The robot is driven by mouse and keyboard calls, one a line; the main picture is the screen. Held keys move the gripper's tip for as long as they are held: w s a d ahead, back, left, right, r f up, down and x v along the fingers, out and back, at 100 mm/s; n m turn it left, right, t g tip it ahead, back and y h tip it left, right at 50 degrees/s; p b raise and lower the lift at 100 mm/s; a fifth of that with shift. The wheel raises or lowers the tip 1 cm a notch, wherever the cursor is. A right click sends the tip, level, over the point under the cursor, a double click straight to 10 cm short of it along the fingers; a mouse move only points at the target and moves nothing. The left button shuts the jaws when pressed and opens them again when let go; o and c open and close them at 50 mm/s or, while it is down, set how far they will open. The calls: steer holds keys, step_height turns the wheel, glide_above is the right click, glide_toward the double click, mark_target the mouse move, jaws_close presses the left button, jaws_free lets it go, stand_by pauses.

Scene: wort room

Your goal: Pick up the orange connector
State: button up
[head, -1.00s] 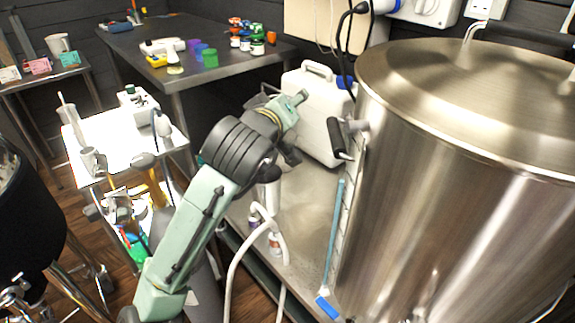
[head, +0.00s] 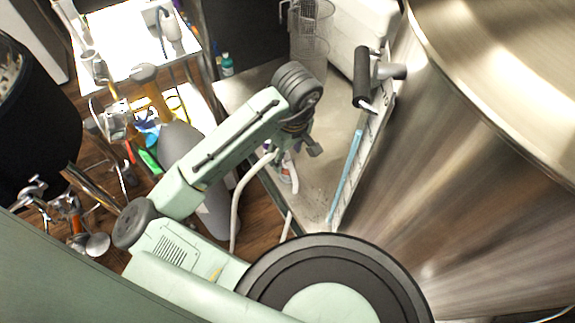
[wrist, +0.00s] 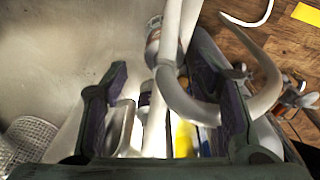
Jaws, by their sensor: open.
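The orange connector (wrist: 153,45) is on a white hose. In the wrist view it shows as a pale fitting with a thin orange-brown band, just beyond and between the fingertips. In the head view a small part of the connector (head: 287,174) shows below my wrist, at the bench's left edge. My gripper (wrist: 160,62) is open, with a dark finger on each side of the white hoses and nothing clamped. In the head view my gripper (head: 308,146) is mostly hidden behind my arm. A second, darker fitting (wrist: 145,95) lies nearer, between the fingers, partly hidden.
A blue-handled brush (head: 346,178) lies right of the gripper, beside the big steel kettle (head: 490,190). A wire basket (head: 309,35) and a white case (head: 362,22) stand behind. A white hose (head: 240,200) hangs over the bench edge. Bare steel bench (wrist: 50,50) lies left in the wrist view.

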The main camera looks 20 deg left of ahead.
mark_target(286, 166)
steer(key=f, duration=0.3)
steer(key=shift+s+f, duration=0.35)
steer(key=shift+w+f, duration=0.1)
steer(key=shift+f, duration=0.55)
steer(key=shift+c, duration=0.4)
steer(key=c, duration=1.2)
